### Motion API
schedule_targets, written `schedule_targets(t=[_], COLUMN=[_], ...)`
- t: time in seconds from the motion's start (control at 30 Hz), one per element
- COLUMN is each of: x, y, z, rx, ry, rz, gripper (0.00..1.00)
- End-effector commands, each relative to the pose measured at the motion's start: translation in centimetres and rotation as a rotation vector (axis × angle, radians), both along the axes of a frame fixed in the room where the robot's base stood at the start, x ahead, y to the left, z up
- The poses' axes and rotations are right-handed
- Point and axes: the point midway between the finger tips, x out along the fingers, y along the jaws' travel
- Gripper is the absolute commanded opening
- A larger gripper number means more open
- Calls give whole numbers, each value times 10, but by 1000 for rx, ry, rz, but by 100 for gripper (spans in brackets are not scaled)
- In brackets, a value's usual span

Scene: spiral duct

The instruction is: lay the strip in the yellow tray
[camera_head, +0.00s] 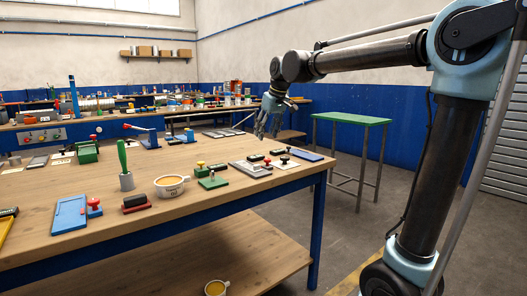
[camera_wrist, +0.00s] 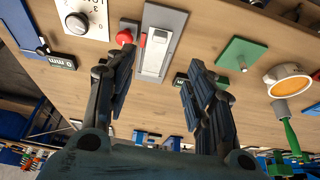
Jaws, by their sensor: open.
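My gripper (camera_head: 272,118) is open and empty above the far right part of the wooden bench. In the wrist view its two fingers (camera_wrist: 160,68) stand apart, with bench top and a grey plate (camera_wrist: 173,20) showing between and beyond them. A pale strip-like piece (camera_wrist: 158,52) lies on that grey plate; I cannot tell for certain that it is the strip. The grey plate also shows in the head view (camera_head: 247,170). A yellow thing, likely the yellow tray (camera_head: 7,231), is cut off at the left edge of the head view. It does not show in the wrist view.
Red and black knobs and small black blocks stand near the grey plate. A green plate (camera_head: 212,183), a cup (camera_head: 170,186), a green-handled tool in a holder (camera_head: 124,168) and a blue plate (camera_head: 70,214) stand leftward. A green table (camera_head: 352,119) stands beyond the bench.

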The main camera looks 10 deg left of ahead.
Motion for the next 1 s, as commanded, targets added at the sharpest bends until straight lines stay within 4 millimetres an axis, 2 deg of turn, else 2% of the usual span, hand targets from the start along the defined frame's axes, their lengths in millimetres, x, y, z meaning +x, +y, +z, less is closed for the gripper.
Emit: schedule_targets(t=[0.8, 1.0], x=[31, 37], y=[37, 43], z=[-118, -141], rx=[0, 0], ry=[0, 0], rz=[-1, -1], gripper=[49, 49])
